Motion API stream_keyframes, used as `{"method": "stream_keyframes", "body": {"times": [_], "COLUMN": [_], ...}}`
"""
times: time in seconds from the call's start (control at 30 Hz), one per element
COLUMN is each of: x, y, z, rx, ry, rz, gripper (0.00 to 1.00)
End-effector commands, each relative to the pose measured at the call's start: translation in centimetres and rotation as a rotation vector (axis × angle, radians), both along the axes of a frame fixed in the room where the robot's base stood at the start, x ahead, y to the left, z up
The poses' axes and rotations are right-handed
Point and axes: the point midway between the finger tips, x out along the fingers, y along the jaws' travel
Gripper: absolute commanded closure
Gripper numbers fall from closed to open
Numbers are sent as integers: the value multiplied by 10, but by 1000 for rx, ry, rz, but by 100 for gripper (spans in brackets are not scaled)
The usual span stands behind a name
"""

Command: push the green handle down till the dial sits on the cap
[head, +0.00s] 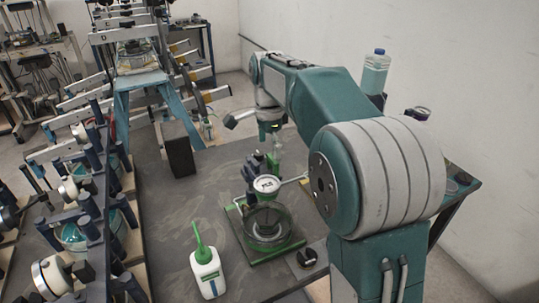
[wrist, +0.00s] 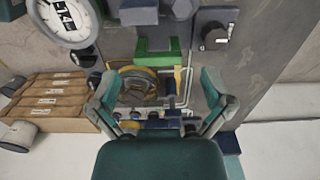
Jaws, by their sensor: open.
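The dial (head: 266,185), a round white gauge with a dark label, stands on a press with a green base (head: 268,246). A clear ring-shaped part (head: 268,222) sits below it; I cannot pick out the cap. A small green piece (head: 273,160) shows behind the dial and may be the green handle. My gripper (head: 262,126) is above and behind the press, apart from it. In the wrist view my gripper (wrist: 159,88) is open, fingers spread and empty. A green bracket (wrist: 158,55) shows beyond the fingers, and a white dial (wrist: 65,20) is at upper left.
A crowded rack of levers runs along the left.

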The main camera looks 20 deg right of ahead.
Motion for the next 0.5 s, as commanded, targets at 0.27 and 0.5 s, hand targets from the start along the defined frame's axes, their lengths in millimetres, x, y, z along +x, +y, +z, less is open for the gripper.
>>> {"method": "stream_keyframes", "body": {"times": [0.27, 0.5], "x": [0, 0], "y": [-4, -1], "z": [-26, -27], "rx": [3, 0], "ry": [0, -1], "rz": [-2, -1], "gripper": [0, 0]}}
